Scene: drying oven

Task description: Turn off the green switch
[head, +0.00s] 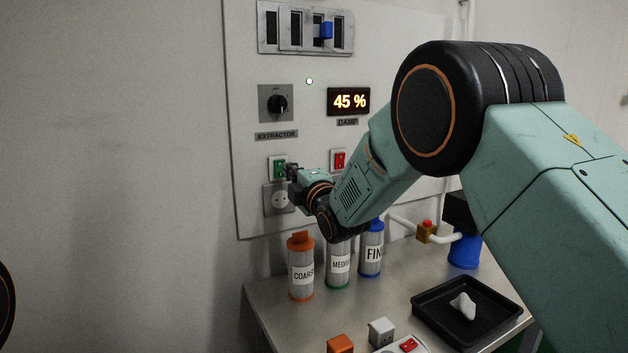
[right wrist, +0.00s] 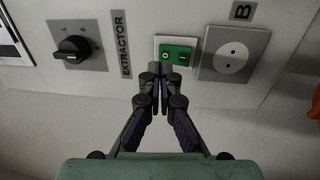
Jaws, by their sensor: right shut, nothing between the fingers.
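The green switch (head: 278,168) is a green rocker in a white frame on the wall panel, below the extractor dial. In the right wrist view the green switch (right wrist: 178,53) shows a round mark on its left half and a bar on its right half. My right gripper (head: 292,171) is at the switch's right edge in the head view. In the right wrist view my right gripper (right wrist: 160,72) is shut and empty, its fingertips at the lower left edge of the switch frame. I cannot tell whether they touch it. My left gripper is out of view.
A socket (head: 277,199) sits below the green switch, and a red switch (head: 339,160) to its right. The extractor dial (head: 276,104) and a 45 % display (head: 348,101) are above. Labelled canisters (head: 301,272) and a black tray (head: 440,312) stand on the table (head: 375,297).

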